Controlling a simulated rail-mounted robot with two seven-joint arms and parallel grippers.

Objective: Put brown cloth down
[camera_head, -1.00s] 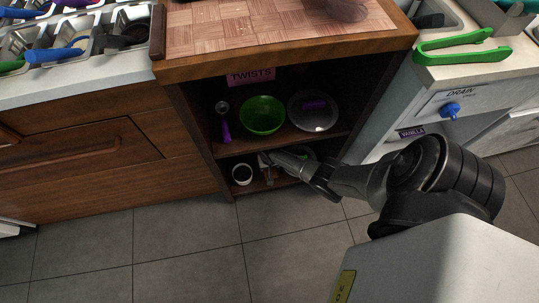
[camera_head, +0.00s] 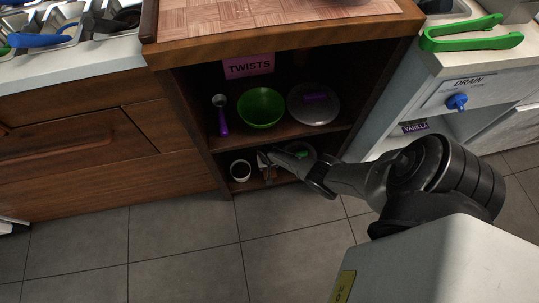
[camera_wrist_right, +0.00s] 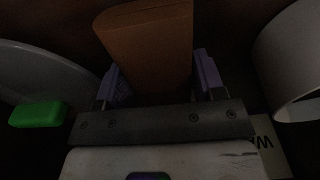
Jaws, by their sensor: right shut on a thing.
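The brown cloth (camera_wrist_right: 148,40) is a folded brown block between the two fingers of my right gripper (camera_wrist_right: 160,75) in the right wrist view. In the head view my right gripper (camera_head: 266,160) reaches into the lower shelf of the wooden cabinet, and a little of the cloth (camera_head: 269,175) shows below its tips. The gripper is shut on the cloth. Whether the cloth touches the shelf is too dark to tell. My left gripper is not in view.
A white cup (camera_head: 240,170) stands left of the gripper on the lower shelf. A plate (camera_head: 308,151) with a green item (camera_wrist_right: 38,114) is on its other side. The upper shelf holds a purple-handled scoop (camera_head: 222,117), a green bowl (camera_head: 261,107) and a grey lid-like dish (camera_head: 314,110).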

